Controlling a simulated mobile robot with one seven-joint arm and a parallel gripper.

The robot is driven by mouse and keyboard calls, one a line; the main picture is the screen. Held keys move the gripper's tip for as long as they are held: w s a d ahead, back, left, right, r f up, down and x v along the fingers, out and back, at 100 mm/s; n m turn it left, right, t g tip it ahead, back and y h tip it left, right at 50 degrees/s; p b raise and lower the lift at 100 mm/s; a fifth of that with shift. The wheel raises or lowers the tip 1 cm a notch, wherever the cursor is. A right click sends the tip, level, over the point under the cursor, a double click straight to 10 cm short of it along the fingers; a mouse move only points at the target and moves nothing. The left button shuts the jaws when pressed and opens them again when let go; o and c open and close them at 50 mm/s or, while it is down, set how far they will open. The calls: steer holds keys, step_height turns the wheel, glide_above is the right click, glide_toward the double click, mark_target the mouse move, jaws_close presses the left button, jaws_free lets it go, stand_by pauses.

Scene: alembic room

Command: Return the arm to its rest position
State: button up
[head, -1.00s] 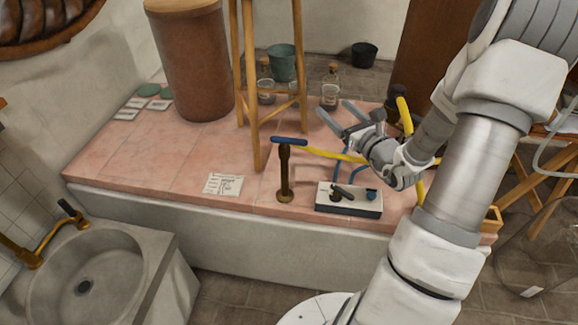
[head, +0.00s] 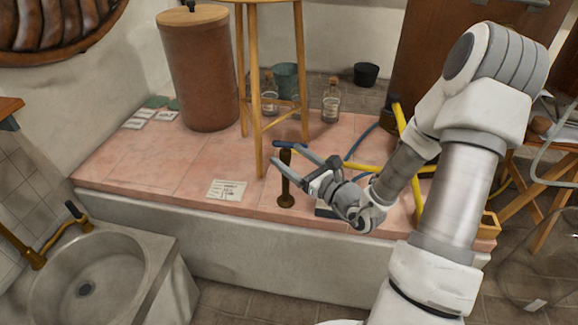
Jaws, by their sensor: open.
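My gripper (head: 289,156) is at the middle of the head view, above the pink-tiled platform (head: 150,165). Its two long grey fingers are spread apart and point up and left. I see nothing between them that they hold. The dark brown post (head: 286,190) with the blue bar on top stands behind the fingers. I cannot tell whether a finger touches it. My arm comes in from the right.
A wooden stool (head: 257,110) stands left of my gripper, with a brown barrel (head: 201,75) beyond it. A yellow hose (head: 405,125) runs close to my wrist. Glass bottles (head: 331,104) stand at the back. A paper card (head: 227,190) lies flat, and a stone sink (head: 95,280) is front left.

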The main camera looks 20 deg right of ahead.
steer(key=s+a+r+n+g+y, duration=0.3)
steer(key=s+a+n+g, duration=0.3)
steer(key=a+n, duration=0.2)
steer(key=s+a+r+n+g+y, duration=0.3)
steer(key=s+a+r+n+g, duration=0.15)
steer(key=a+n+g, duration=0.35)
steer(key=s+d+r+n+h, duration=0.1)
steer(key=s+d+n+h, duration=0.1)
steer(key=s+n+h, duration=0.5)
steer(key=s+d+r+n+t+h, duration=0.3)
steer(key=s+d+r+n+h, duration=0.35)
steer(key=d+n, duration=0.2)
step_height(320, 180, up, 16)
steer(key=p, duration=1.6)
steer(key=shift+s+d+p, duration=0.2)
steer(key=shift+s+p, duration=0.1)
steer(key=shift+s, duration=0.1)
steer(key=shift+d+f+y, duration=0.15)
steer(key=shift+d+y, duration=0.05)
steer(key=shift+y, duration=0.05)
